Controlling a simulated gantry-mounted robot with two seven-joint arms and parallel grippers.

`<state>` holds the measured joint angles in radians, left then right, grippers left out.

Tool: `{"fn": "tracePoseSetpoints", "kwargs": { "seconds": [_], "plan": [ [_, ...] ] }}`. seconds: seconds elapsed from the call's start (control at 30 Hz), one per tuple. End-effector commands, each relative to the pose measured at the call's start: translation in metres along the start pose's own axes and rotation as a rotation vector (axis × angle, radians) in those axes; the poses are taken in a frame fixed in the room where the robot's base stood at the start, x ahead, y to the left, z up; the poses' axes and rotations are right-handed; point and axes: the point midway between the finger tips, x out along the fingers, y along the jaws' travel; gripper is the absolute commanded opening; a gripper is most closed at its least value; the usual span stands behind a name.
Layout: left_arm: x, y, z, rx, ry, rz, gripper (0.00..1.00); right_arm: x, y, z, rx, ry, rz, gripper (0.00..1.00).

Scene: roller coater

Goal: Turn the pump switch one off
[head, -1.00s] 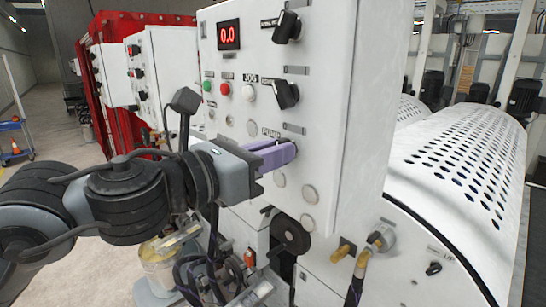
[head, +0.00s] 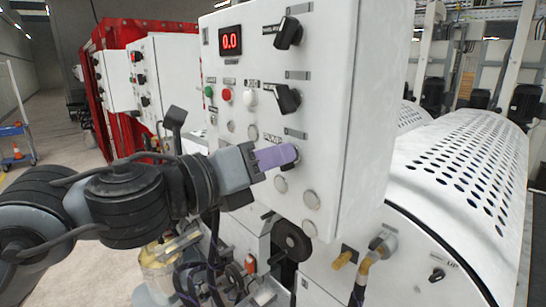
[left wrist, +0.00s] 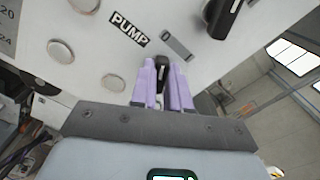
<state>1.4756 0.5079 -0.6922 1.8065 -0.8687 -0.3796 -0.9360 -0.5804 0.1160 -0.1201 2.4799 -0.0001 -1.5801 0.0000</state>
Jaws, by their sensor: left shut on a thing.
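The white control panel (head: 265,125) fills the middle of the head view. My left gripper (head: 293,155) reaches in from the left with its purple fingers at the panel's lower part, near the PUMP label. In the left wrist view, the purple fingers (left wrist: 163,84) are shut on a small black knob, the pump switch (left wrist: 162,66), below and right of the PUMP label (left wrist: 129,28). In the head view the fingers hide most of this knob. My right gripper is not in view.
Above the fingers are two black rotary switches, the upper one (head: 288,33) and the lower one (head: 288,99). A red display (head: 230,40) reads 0.0. Green, red and white buttons sit left of them. A perforated white cover (head: 460,165) stands at the right.

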Motion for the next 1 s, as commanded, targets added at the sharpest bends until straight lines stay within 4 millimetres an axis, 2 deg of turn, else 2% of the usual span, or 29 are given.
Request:
{"fn": "tracePoseSetpoints", "kwargs": {
  "seconds": [0.33,0.37,0.5,0.83,1.0],
  "plan": [
    [-0.001,-0.001,0.002,-0.006,-0.004,-0.001,0.0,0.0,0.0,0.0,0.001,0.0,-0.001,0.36],
    [-0.001,-0.001,0.002,-0.006,-0.004,-0.001,0.19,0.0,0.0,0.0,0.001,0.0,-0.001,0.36],
    [0.0,0.0,0.001,-0.004,-0.003,-0.001,0.4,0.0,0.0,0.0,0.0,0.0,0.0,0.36],
    [-0.002,0.0,0.0,-0.003,-0.001,0.0,0.41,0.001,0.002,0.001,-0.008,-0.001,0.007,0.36],
    [-0.015,0.001,0.0,-0.001,-0.003,-0.001,0.41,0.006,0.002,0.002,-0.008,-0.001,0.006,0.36]
  ]
}}
